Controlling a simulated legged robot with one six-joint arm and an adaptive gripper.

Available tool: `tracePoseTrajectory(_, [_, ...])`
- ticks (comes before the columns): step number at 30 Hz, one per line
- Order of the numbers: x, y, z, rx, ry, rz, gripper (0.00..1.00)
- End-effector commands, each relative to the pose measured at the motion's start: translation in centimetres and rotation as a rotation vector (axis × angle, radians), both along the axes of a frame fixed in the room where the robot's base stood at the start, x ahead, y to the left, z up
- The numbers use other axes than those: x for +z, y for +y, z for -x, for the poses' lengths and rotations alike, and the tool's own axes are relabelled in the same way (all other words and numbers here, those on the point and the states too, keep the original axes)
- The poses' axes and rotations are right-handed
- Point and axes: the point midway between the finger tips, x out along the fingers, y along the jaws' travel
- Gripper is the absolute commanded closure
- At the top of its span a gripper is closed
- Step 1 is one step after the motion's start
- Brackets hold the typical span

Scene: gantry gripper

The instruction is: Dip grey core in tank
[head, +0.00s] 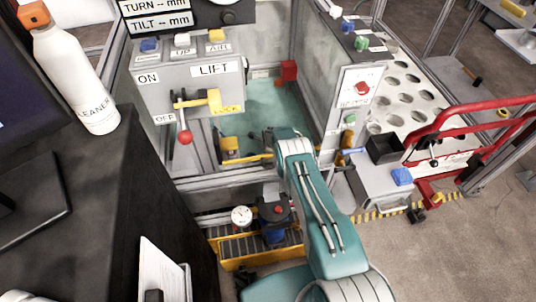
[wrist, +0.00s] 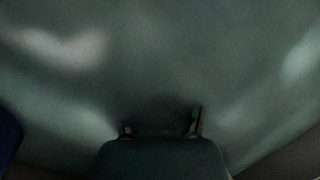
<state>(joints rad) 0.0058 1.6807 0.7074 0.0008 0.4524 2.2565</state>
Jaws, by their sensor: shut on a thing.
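The tank (head: 272,105) stands at the middle back of the head view, with cloudy green liquid inside its frame. My teal arm reaches up from the bottom to its near edge. My gripper (wrist: 161,125) shows at the bottom of the wrist view, with two narrow fingertips apart around a dark shape. It is shut on that shape, which I take to be the grey core; its outline is too dark to make out. Green liquid or tank surface fills the wrist view beyond. In the head view the fingers and their load are hidden by my arm.
A control box (head: 190,85) marked LIFT, with a red-knobbed lever (head: 184,137) and yellow lock, stands left of the tank. A perforated white plate (head: 402,95) and red frame (head: 480,115) are right. A white bottle (head: 75,70) stands on the dark desk at left.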

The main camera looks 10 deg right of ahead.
Motion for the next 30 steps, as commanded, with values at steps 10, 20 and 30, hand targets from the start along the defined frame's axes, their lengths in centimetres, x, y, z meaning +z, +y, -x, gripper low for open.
tracePoseTrajectory(10, [0.1, 0.0, 0.0, 0.0, -0.001, 0.0, 0.86])
tracePoseTrajectory(20, [1.8, 0.0, -0.2, 0.0, -0.003, 0.0, 0.86])
tracePoseTrajectory(30, [4.7, 0.0, -0.1, 0.0, -0.002, 0.0, 0.86])
